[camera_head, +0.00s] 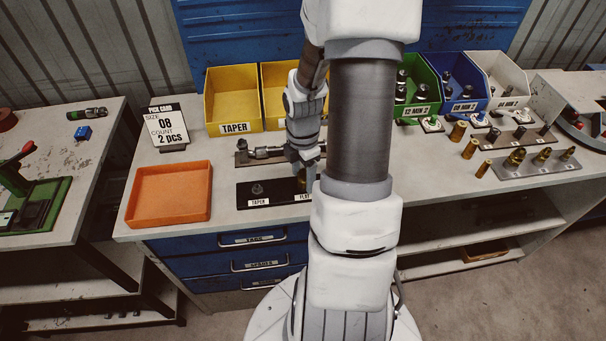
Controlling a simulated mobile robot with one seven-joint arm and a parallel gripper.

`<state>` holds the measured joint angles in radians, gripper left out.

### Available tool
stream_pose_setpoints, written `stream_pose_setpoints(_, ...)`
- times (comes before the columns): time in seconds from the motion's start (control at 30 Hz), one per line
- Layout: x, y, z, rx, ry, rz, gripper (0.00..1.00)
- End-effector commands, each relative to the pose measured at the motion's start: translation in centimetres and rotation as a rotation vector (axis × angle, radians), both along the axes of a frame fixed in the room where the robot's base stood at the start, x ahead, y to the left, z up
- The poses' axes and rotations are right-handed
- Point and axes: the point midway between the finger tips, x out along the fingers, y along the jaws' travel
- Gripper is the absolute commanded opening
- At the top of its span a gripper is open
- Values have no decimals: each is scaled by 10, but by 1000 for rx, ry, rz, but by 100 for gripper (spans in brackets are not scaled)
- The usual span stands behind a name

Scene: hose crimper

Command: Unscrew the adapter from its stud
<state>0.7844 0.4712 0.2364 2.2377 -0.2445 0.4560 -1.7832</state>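A black plate (242,197) lies near the front edge of the bench, with a bare dark stud (257,188) above its TAPER label. A brass-coloured piece (301,183), probably the adapter, shows at the plate's other label, which seems to read FLAT. My gripper (305,177) points down at this piece, its fingers beside it. The piece and fingertips are small and partly hidden, so I cannot tell whether the fingers grip it. My own arm covers the area right of it.
An orange tray (133,215) stands left of the plate. Behind are a pick card (166,128) and yellow bins (232,93). Green (418,112), blue (463,106) and white bins (510,102) stand right. Brass fittings (470,148) stand before them. Bare benchtop lies between tray and plate.

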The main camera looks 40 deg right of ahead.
Motion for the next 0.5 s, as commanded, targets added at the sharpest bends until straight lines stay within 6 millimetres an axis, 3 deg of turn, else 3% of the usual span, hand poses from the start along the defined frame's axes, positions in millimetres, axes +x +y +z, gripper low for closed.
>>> stream_pose_setpoints(0.03,0,0,0,0,0,0,62)
stream_pose_setpoints(0.37,0,0,0,0,0,0,2)
stream_pose_setpoints(0.5,0,0,0,0,0,0,0)
